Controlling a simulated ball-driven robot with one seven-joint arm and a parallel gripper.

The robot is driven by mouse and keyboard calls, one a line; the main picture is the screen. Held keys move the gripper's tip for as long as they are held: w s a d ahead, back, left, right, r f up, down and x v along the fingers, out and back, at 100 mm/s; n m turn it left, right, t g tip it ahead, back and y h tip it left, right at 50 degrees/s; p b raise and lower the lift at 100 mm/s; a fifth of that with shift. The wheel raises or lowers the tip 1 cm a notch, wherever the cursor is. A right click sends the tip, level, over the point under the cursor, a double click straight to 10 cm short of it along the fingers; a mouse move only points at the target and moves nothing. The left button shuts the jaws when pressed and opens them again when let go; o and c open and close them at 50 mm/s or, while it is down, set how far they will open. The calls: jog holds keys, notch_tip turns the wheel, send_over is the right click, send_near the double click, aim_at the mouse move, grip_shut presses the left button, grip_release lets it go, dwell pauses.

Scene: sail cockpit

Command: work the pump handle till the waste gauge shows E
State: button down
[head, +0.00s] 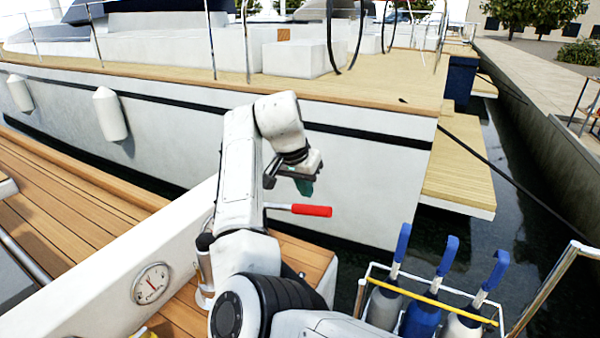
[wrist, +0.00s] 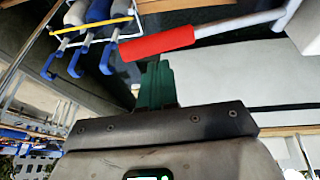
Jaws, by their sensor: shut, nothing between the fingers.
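The pump handle's red grip (head: 311,210) sticks out to the right on a grey rod, whose left end is hidden behind my arm. In the wrist view the red grip (wrist: 157,43) lies across the top, with its rod running right. My gripper (head: 304,188) is shut and empty, just above the grip in the head view. Its green fingers (wrist: 155,85) show close to the grip in the wrist view; I cannot tell whether they touch. The round white gauge (head: 151,283) is on the white cockpit side at lower left, with a red needle; its letters are too small to read surely.
A white yacht hull (head: 370,180) lies behind the handle. Wooden decking (head: 70,215) is at left, and dark water (head: 500,240) is at right.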

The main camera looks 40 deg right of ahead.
aim_at(309, 210)
jog(key=shift+s+d+f, duration=0.15)
jog(key=shift+d+f, duration=0.05)
jog(key=shift+f, duration=0.6)
jog(key=shift+s+d+f, duration=0.1)
jog(key=shift+d+f, duration=0.05)
jog(key=shift+f, duration=0.65)
